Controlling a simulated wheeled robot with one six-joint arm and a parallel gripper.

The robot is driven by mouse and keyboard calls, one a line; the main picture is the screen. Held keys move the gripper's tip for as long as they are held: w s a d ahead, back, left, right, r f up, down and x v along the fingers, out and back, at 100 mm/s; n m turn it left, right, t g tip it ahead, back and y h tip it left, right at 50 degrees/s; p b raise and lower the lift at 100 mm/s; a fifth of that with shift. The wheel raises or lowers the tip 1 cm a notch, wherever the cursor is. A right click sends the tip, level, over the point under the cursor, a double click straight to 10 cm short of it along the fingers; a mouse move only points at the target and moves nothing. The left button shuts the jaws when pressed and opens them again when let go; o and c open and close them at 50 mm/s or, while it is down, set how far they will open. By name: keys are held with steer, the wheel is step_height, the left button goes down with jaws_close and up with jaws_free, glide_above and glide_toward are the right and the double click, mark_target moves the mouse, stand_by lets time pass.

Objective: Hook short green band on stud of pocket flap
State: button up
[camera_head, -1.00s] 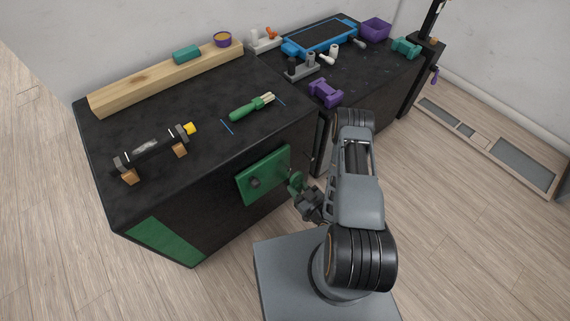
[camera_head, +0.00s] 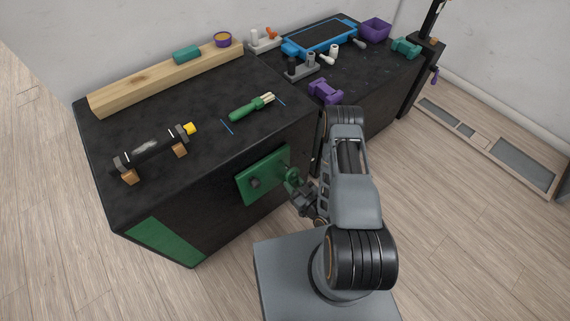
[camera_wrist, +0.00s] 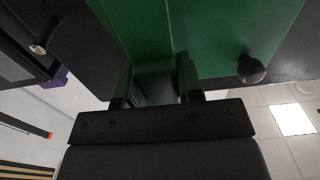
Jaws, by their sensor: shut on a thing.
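A green pocket flap (camera_head: 265,172) is on the front face of the dark bench, with a dark round stud (camera_head: 254,183) on its left part. In the wrist view the flap (camera_wrist: 222,35) fills the upper middle, and the stud (camera_wrist: 251,69) stands out at right. My gripper (camera_head: 292,177) is at the flap's right edge, shut on a small green piece (camera_head: 292,172), which looks like the short green band. In the wrist view my gripper (camera_wrist: 155,88) is left of the stud and apart from it. The band's shape is mostly hidden.
A purple dumbbell-like piece (camera_head: 325,91) lies on the bench behind my arm. The floor left of my base is clear.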

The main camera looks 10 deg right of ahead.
steer(key=shift+x, duration=2.1)
steer(key=shift+f+b, duration=0.45)
steer(key=shift+b, duration=0.2)
steer(key=o, duration=1)
steer(key=shift+o, duration=0.2)
steer(key=shift+d, duration=0.1)
